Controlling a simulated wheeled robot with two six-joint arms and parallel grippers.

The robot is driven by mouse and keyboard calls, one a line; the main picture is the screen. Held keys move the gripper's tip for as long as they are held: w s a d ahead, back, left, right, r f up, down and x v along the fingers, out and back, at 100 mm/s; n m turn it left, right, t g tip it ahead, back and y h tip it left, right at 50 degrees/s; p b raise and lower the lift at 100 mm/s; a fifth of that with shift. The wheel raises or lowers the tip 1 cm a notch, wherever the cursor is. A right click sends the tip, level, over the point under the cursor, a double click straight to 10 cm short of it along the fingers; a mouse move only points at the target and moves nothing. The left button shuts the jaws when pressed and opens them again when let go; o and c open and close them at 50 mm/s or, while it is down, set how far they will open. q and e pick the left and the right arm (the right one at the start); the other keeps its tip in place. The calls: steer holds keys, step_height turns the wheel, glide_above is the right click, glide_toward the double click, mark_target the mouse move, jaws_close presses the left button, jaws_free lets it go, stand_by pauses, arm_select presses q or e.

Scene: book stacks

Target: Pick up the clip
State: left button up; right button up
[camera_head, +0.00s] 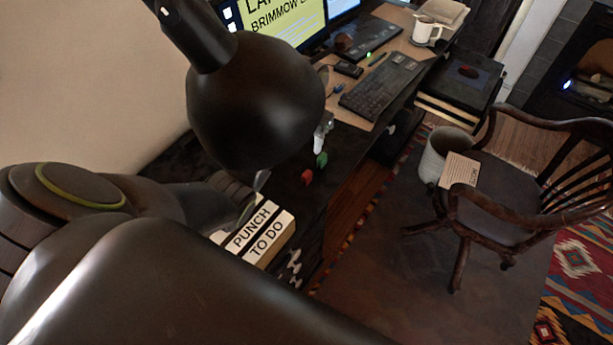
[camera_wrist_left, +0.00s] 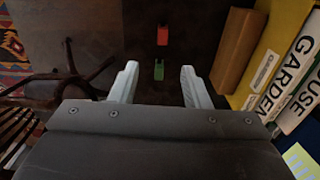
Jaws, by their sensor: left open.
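A small green clip-like piece (camera_head: 321,160) and a small red one (camera_head: 307,177) lie on the dark desk surface. I cannot tell which is the task's clip. In the left wrist view the green piece (camera_wrist_left: 158,70) appears between my fingertips, and the red piece (camera_wrist_left: 163,35) lies beyond it. My left gripper (camera_head: 291,157) is open, its pale fingers apart with nothing between them in its grasp. A dark rounded shape hides most of it in the head view. Height above the desk is hard to judge. My right gripper is not in view.
White-spined books (camera_head: 262,237) lie beside the gripper. The left wrist view shows a brown block (camera_wrist_left: 238,50) and a yellow book (camera_wrist_left: 275,45) close to the right finger. A keyboard (camera_head: 382,88) and mug (camera_head: 426,31) stand farther back. A wooden chair (camera_head: 500,200) is at right.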

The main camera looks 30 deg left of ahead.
arm_select(q)
step_height(320, 180, down, 4)
glide_above(307, 173)
step_height(307, 173, down, 6)
steer(key=shift+r, duration=0.1)
steer(key=shift+f, duration=0.2)
steer(key=shift+w+f, duration=0.1)
steer(key=shift+f, duration=0.45)
step_height(307, 173, down, 3)
steer(key=shift+f+p, duration=0.1)
steer(key=shift+p, duration=0.25)
steer(key=shift+f, duration=0.6)
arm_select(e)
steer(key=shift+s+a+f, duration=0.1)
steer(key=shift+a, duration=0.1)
arm_select(q)
jaws_close()
